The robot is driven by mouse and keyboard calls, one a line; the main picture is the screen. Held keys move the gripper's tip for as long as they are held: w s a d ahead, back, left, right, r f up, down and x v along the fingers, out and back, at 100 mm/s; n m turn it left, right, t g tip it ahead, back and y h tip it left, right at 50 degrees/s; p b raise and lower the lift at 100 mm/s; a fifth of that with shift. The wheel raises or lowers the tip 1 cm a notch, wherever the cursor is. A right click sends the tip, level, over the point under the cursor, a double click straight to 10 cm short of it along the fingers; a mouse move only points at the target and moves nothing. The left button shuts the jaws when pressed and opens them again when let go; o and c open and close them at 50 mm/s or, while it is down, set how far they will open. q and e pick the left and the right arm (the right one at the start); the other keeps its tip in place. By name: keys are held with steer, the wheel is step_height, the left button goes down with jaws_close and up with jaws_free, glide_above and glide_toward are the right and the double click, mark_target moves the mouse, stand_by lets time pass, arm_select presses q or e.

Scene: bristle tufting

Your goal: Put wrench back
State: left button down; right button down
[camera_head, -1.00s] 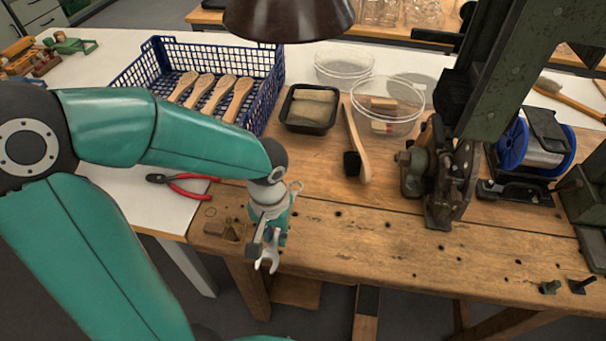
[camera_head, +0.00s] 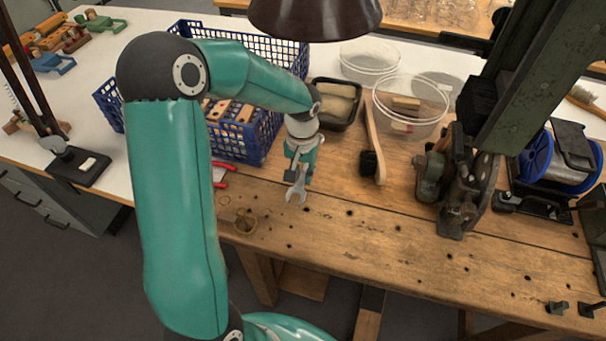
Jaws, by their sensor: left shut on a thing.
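The wrench (camera_head: 296,191) is silver-grey, with its open jaw pointing down toward the front of the wooden bench. My left gripper (camera_head: 300,168) is shut on it, to the left of the wooden brush and just in front of the black tray. The rest of the wrench is hidden by the gripper. Whether the wrench touches the bench top cannot be told. My right gripper is not in view.
The wooden bench (camera_head: 400,245) has bare room at its front. A blue crate (camera_head: 262,140) stands behind my left arm. A black tray (camera_head: 345,120), a brush (camera_head: 373,150), clear bowls (camera_head: 412,118) and a dark green machine (camera_head: 455,185) stand around. Red-handled pliers (camera_head: 220,172) lie partly hidden.

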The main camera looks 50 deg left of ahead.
mark_target(303, 174)
arm_select(q)
steer(key=shift+w+a, duration=0.2)
steer(key=shift+w, duration=0.1)
steer(key=shift+f, duration=0.15)
step_height(303, 174, down, 3)
steer(key=shift+r, duration=0.1)
steer(key=shift+f, duration=0.25)
steer(key=c, duration=1.1)
jaws_free()
steer(key=shift+o, duration=0.2)
